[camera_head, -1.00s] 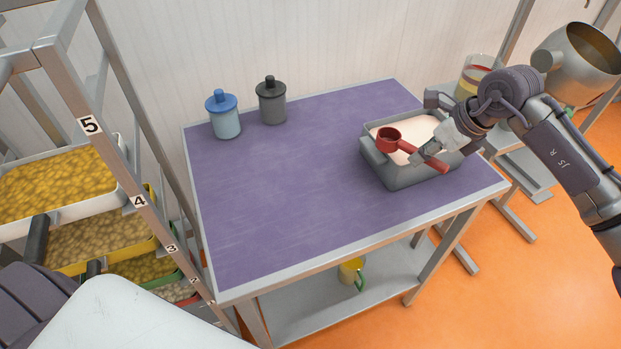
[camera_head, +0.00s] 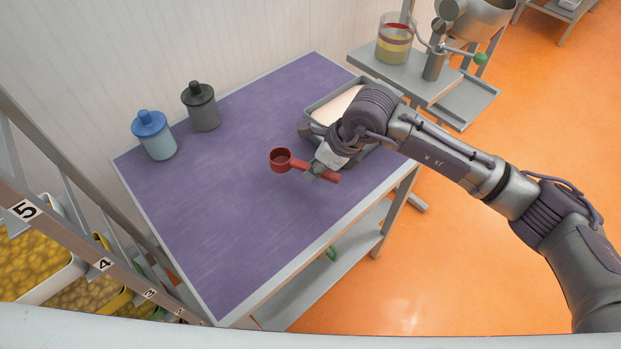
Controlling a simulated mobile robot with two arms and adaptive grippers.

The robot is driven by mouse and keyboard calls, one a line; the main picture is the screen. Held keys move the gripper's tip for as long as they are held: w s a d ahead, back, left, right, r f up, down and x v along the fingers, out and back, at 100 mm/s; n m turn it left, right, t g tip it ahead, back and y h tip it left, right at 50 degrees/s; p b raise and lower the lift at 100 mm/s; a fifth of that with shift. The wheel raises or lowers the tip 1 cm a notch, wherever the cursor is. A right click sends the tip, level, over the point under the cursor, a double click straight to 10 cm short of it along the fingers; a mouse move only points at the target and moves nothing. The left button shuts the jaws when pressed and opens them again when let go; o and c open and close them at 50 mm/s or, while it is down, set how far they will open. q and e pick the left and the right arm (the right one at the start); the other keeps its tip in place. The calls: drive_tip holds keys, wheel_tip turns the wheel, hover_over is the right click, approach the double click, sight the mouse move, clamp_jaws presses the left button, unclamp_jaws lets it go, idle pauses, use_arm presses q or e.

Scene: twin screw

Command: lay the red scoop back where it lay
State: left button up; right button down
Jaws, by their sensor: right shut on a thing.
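The red scoop (camera_head: 281,160) has a round cup and a straight handle. My right gripper (camera_head: 318,173) is shut on its handle, with the cup to the left and the handle's end sticking out to the right. The scoop is over the purple table top (camera_head: 225,215), in front of and left of the grey bin; its exact height above the table is hard to tell. The grey bin (camera_head: 311,128) holds pale powder and is partly hidden by my right arm. My left gripper is not in view.
A blue-lidded jar (camera_head: 154,137) and a dark grey jar (camera_head: 201,107) stand at the table's back left. A rack (camera_head: 92,255) with trays is at the left. Machinery with a clear hopper (camera_head: 394,40) stands beyond the right end. The table's middle and front are clear.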

drive_tip(key=shift+s+a+f, duration=0.25)
drive_tip(key=shift+s+f, duration=0.05)
drive_tip(key=shift+s, duration=0.25)
drive_tip(key=shift+s+a+f, duration=0.1)
drive_tip(key=shift+s+f, duration=0.1)
drive_tip(key=shift+f+p, duration=0.35)
drive_tip(key=shift+p, duration=0.05)
wheel_tip(320, 180, down, 4)
drive_tip(key=shift+r+p, duration=0.25)
drive_tip(key=shift+p, duration=0.35)
drive_tip(key=c, duration=1.1)
unclamp_jaws()
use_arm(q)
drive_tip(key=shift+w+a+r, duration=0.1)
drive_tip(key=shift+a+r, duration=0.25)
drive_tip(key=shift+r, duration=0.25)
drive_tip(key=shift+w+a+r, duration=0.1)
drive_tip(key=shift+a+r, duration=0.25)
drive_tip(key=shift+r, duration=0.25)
